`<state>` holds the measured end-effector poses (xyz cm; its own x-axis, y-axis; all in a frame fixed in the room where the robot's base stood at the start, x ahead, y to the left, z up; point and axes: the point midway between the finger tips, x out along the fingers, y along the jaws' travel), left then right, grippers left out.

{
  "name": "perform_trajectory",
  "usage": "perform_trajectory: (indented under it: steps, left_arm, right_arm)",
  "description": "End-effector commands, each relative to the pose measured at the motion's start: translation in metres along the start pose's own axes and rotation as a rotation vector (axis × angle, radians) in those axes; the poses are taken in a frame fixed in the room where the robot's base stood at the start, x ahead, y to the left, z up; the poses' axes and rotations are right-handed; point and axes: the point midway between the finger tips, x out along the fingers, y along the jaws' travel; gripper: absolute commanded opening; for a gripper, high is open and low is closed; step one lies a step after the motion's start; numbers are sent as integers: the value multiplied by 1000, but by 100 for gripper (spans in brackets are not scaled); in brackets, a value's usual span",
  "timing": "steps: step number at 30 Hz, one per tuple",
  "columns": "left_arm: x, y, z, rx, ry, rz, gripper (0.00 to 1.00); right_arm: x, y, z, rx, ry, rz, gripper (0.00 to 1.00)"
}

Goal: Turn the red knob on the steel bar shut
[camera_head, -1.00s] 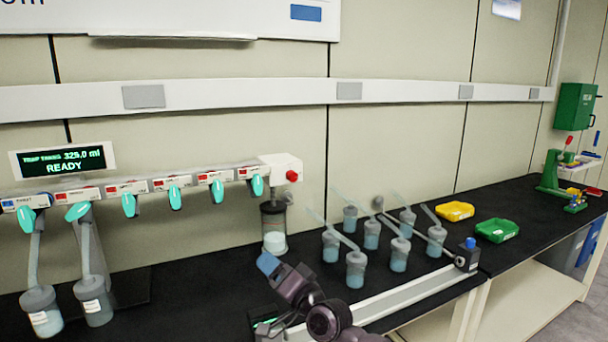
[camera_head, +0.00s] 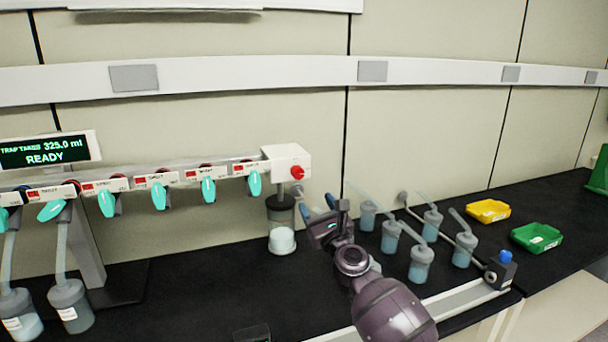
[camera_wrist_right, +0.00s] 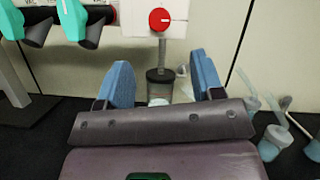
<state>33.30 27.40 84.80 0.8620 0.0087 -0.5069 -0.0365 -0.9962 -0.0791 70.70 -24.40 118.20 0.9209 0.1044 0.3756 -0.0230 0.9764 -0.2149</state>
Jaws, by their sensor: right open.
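The red knob (camera_head: 297,173) sits on the front of a white box (camera_head: 288,158) at the right end of the steel bar (camera_head: 225,162). In the right wrist view the red knob (camera_wrist_right: 159,19) is at the top middle, with a white mark on its face. My right gripper (camera_head: 318,208) is open and empty, below and to the right of the knob, apart from it. Its two blue fingers (camera_wrist_right: 160,80) are spread wide in the wrist view, with the knob above and beyond them. My left gripper is not in view.
Teal-handled valves (camera_head: 208,189) line the bar to the left. A jar with pale contents (camera_head: 281,238) hangs below the box. Several flasks (camera_head: 421,263) stand on the right, behind a metal rail (camera_head: 462,304). Yellow (camera_head: 488,210) and green trays (camera_head: 537,237) lie farther right.

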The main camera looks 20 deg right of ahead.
Motion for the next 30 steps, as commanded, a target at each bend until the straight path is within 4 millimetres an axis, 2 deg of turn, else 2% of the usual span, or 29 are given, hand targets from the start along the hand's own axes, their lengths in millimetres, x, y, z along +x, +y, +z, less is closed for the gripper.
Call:
perform_trajectory:
  steps: [7, 21, 30]
  left_arm:
    - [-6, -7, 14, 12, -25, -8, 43]
    - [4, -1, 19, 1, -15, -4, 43]
    - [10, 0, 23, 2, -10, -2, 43]
  right_arm:
    - [13, 0, 0, 26, -2, 1, 61]
    - [80, 1, -1, 22, -1, 2, 61]
    - [105, 1, 0, 22, -1, 2, 61]
